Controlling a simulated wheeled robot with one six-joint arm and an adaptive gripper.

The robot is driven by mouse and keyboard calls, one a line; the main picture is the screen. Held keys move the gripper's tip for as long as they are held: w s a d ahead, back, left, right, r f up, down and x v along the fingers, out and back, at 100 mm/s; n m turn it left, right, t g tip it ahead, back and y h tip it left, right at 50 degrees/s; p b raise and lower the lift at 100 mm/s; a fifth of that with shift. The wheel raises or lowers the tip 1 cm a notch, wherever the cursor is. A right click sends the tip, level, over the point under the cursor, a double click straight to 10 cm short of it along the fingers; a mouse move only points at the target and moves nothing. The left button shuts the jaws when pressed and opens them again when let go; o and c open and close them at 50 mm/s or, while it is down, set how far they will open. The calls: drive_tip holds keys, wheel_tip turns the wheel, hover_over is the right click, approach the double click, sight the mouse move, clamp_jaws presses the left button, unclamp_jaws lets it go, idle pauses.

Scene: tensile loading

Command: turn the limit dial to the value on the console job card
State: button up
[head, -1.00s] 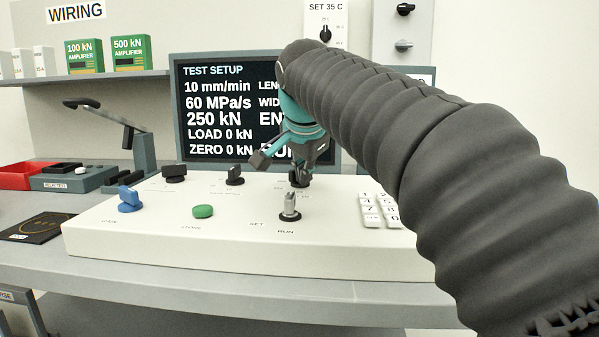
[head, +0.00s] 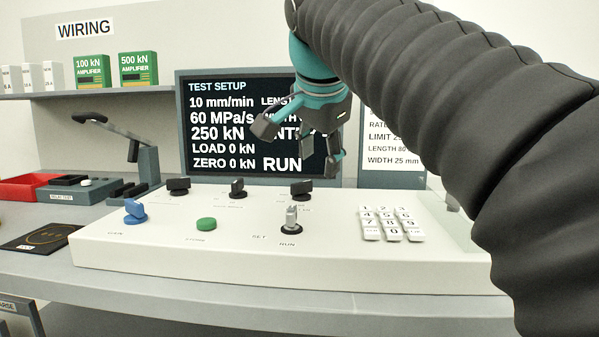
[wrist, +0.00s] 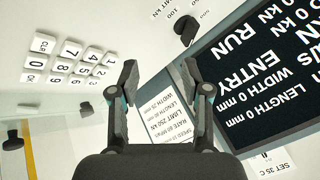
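Three black dials stand along the back of the white console (head: 150,245): a left dial (head: 178,187), a middle dial (head: 237,188) and a right dial (head: 301,190). Their labels are too small to read in the head view. In the wrist view one black dial (wrist: 186,30) has kN figures around it; its exact setting is unclear. The job card (head: 393,150) is partly hidden by my arm; in the wrist view the card (wrist: 172,142) reads LIMIT 250 kN. The screen (head: 215,165) shows 250 kN. My gripper (head: 300,147) is open and empty, above the right dial and apart from it.
A white keypad (head: 392,223), a RUN/SET key switch (head: 291,220), a green button (head: 206,224) and a blue knob (head: 135,211) are on the console. A lever fixture (head: 145,160) stands at left. The air above the console's left half is clear.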

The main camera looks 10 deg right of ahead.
drive_tip(key=o, duration=0.4)
drive_tip(key=shift+m+g, duration=0.3)
drive_tip(key=w+d, duration=0.1)
drive_tip(key=d, duration=0.2)
drive_tip(key=w+d+f+b, duration=0.1)
drive_tip(key=d, duration=0.1)
drive_tip(key=w+d+f+b, duration=0.1)
drive_tip(key=d, duration=0.2)
drive_tip(key=shift+d, duration=0.35)
drive_tip(key=shift+c, duration=0.2)
drive_tip(key=shift+w+d+n+y, duration=0.3)
drive_tip(key=shift+n+y, duration=0.2)
drive_tip(key=shift+n, duration=0.1)
drive_tip(key=n+y, duration=0.1)
drive_tip(key=n, duration=0.2)
drive_tip(key=n+y, duration=0.4)
drive_tip(key=n, duration=0.9)
approach(303, 182)
drive_tip(key=shift+n+t, duration=0.3)
drive_tip(key=shift+t, duration=0.1)
drive_tip(key=b+x, duration=0.1)
drive_tip(key=x, duration=0.2)
drive_tip(key=b+x, duration=0.1)
drive_tip(key=x, duration=0.2)
drive_tip(key=b+x, duration=0.1)
drive_tip(key=x, duration=0.2)
drive_tip(key=shift+s+a+f, duration=0.1)
drive_tip(key=shift+s+f, duration=0.2)
drive_tip(key=c, duration=1.2)
